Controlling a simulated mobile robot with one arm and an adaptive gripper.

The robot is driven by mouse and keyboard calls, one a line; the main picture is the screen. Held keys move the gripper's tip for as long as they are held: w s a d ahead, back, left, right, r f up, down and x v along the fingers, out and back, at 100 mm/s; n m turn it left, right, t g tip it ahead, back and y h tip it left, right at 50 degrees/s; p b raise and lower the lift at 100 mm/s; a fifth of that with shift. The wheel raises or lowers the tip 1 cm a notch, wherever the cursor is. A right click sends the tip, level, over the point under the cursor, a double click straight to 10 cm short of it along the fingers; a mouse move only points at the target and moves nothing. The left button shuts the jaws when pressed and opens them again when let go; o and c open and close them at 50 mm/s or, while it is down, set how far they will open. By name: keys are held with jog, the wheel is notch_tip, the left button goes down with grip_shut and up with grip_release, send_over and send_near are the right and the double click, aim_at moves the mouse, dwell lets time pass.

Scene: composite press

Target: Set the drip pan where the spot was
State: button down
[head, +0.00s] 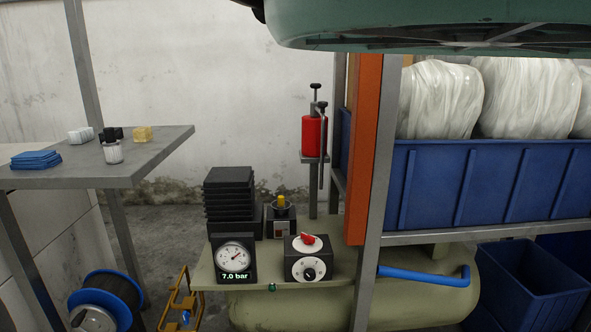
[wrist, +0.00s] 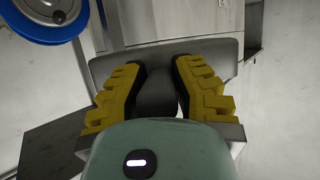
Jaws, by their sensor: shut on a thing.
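My gripper (wrist: 158,66) shows in the wrist view with its two yellow stepped fingers closed around a dark grey piece. This piece appears to be part of a grey, pan-like thing (wrist: 222,52) that spreads out behind and beside the fingers; I take it for the drip pan. My own green housing hides its near part. I cannot tell whether the pan touches anything below. The head view shows neither the gripper nor the pan, and I cannot make out a distinct spot in either view.
A blue reel (head: 107,296) stands on the floor at lower left, near a yellow frame (head: 180,300). A grey table (head: 150,158) holds small items. A tank (head: 420,296) carries a gauge (head: 234,258) and a dial box (head: 309,262). Blue bins (head: 532,283) stand at right.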

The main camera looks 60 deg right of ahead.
notch_tip(320, 180, up, 27)
jog(key=s+a+n+y+p, duration=0.1)
jog(key=a+n+y+p, duration=0.2)
jog(key=p, duration=1.4)
jog(key=s+d+r+m+h+p, duration=0.1)
jog(key=s+d+r+p, duration=0.15)
jog(key=r+p, duration=0.55)
jog(key=s+d+r+p, duration=0.1)
jog(key=d+r+p, duration=0.4)
jog(key=r, duration=0.5)
jog(key=s+d+r+m+h+p, duration=0.1)
jog(key=s+d+r+p, duration=0.1)
jog(key=r+p, duration=0.65)
notch_tip(320, 180, up, 37)
jog(key=p, duration=3.6)
jog(key=s+f, duration=0.3)
jog(key=s, duration=0.4)
jog(key=shift+s, duration=0.3)
jog(key=shift+d, duration=0.1)
